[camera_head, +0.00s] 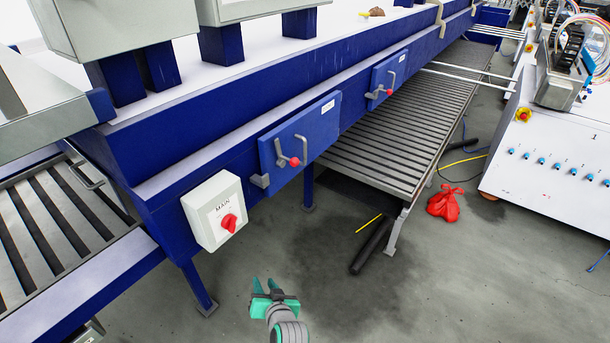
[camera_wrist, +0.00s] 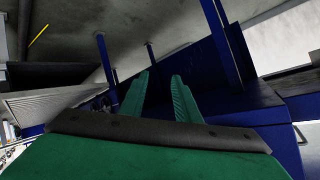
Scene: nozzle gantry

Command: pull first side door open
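The first side door (camera_head: 300,147) is a blue panel with a grey handle and a red knob (camera_head: 295,162) on the side of the blue machine. It looks closed. A second, similar blue door (camera_head: 388,79) sits farther along the same side. My gripper (camera_head: 262,285) is green and is low in front of the machine, below the first door and apart from it. In the wrist view its two green fingers (camera_wrist: 158,95) are apart with nothing between them. No door handle can be made out in the wrist view.
A white MAIN switch box (camera_head: 213,209) with a red knob is left of the first door. Blue legs (camera_head: 197,286) hold up the machine. A slatted conveyor (camera_head: 415,130) stands behind right. A red bag (camera_head: 445,203) and a black tube (camera_head: 371,246) lie on the floor. Floor near my gripper is clear.

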